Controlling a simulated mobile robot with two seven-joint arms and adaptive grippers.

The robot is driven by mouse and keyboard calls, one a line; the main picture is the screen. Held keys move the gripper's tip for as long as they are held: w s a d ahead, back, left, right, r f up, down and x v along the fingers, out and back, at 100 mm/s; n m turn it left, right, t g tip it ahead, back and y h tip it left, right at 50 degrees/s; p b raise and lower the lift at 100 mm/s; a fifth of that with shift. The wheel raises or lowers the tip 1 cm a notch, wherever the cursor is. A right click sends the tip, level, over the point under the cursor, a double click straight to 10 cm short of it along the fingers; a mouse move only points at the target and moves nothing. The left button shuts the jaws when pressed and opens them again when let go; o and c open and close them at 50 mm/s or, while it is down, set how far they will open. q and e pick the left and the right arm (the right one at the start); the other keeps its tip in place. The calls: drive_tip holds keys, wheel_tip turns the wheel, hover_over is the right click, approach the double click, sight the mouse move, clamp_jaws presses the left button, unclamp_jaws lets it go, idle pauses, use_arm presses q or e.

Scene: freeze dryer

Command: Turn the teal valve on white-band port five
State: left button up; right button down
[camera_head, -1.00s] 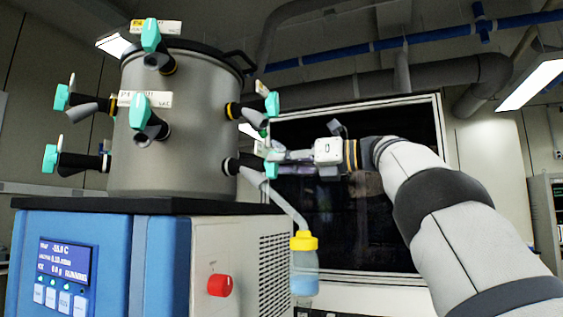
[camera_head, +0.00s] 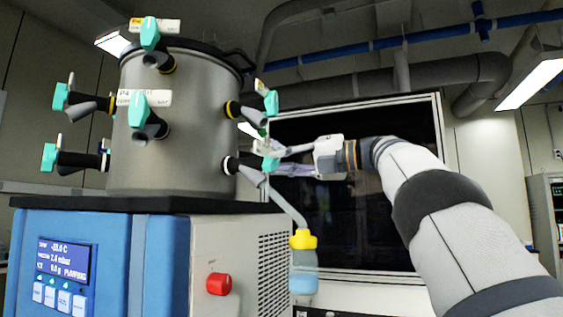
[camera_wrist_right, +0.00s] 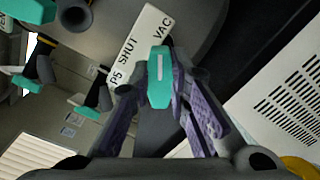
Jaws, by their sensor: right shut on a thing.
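The teal valve (camera_head: 271,161) sits on the white-band port (camera_head: 230,165), low on the right side of the grey chamber. In the right wrist view its teal handle (camera_wrist_right: 159,80) stands in front of a white label (camera_wrist_right: 140,45) reading "P5 SHUT" and "VAC". My right gripper (camera_head: 280,160) is shut on this valve, with a purple-padded finger on each side of the handle. The fingers partly hide the valve in the head view. My left gripper is not in view.
A yellow-capped bottle (camera_head: 303,272) hangs from the port by a grey tube. Other teal valves (camera_head: 271,103) sit around the chamber (camera_head: 190,120). The blue base has a display (camera_head: 66,260) and a red knob (camera_head: 219,284). A dark-windowed cabinet (camera_head: 345,225) stands behind my right arm.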

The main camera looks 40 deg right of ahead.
drive_tip(key=shift+f+m, duration=0.1)
drive_tip(key=shift+m, duration=0.3)
drive_tip(key=c, duration=1.5)
unclamp_jaws()
drive_tip(key=shift+s, duration=0.1)
drive_tip(key=v, duration=1.2)
